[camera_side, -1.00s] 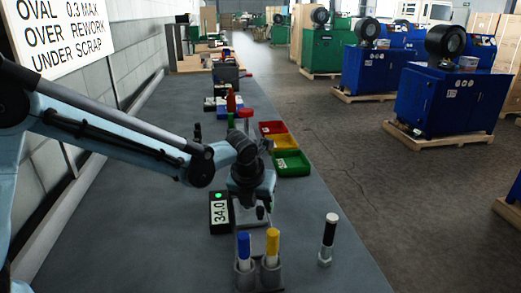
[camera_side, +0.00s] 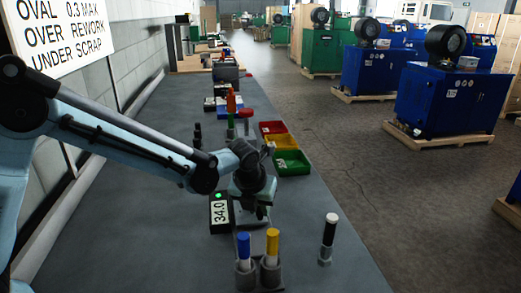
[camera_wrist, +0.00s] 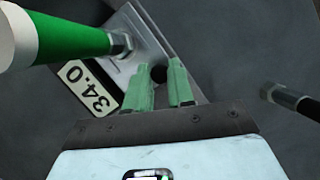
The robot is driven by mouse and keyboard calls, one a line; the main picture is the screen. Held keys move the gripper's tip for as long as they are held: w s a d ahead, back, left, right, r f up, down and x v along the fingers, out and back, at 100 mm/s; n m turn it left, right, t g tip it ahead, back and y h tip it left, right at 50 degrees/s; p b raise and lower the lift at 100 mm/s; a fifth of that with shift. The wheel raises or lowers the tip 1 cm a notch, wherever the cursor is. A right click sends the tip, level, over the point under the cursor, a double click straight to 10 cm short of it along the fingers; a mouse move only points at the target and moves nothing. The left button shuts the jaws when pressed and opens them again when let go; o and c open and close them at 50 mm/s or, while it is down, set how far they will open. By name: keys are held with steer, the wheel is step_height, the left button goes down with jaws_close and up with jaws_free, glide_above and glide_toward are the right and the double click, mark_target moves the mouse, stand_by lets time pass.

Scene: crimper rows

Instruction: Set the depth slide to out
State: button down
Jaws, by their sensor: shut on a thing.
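A black round knob (camera_wrist: 159,73), which looks like that of the depth slide, sits by a grey metal plate (camera_wrist: 150,45) in the wrist view. My gripper (camera_wrist: 163,82) has its two green fingers on either side of the knob, shut on it. In the side view my gripper (camera_side: 258,212) points down at the bench beside the box reading 34.0 (camera_side: 220,213). My wrist hides most of the slide there, so its setting cannot be read.
A green and white rod (camera_wrist: 75,38) with a metal fitting stands close to my fingers. Blue (camera_side: 243,246) and yellow (camera_side: 271,244) capped pieces stand in holders in front. A black and white piece (camera_side: 328,240) stands to the right. Red, yellow and green trays (camera_side: 291,163) lie behind.

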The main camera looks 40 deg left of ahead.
steer(key=shift+s+d, duration=1.6)
steer(key=shift+d, duration=0.05)
steer(key=c, duration=1)
jaws_free()
steer(key=shift+r, duration=0.15)
steer(key=v, duration=1.1)
steer(key=shift+s+r, duration=0.2)
steer(key=shift+r, duration=0.15)
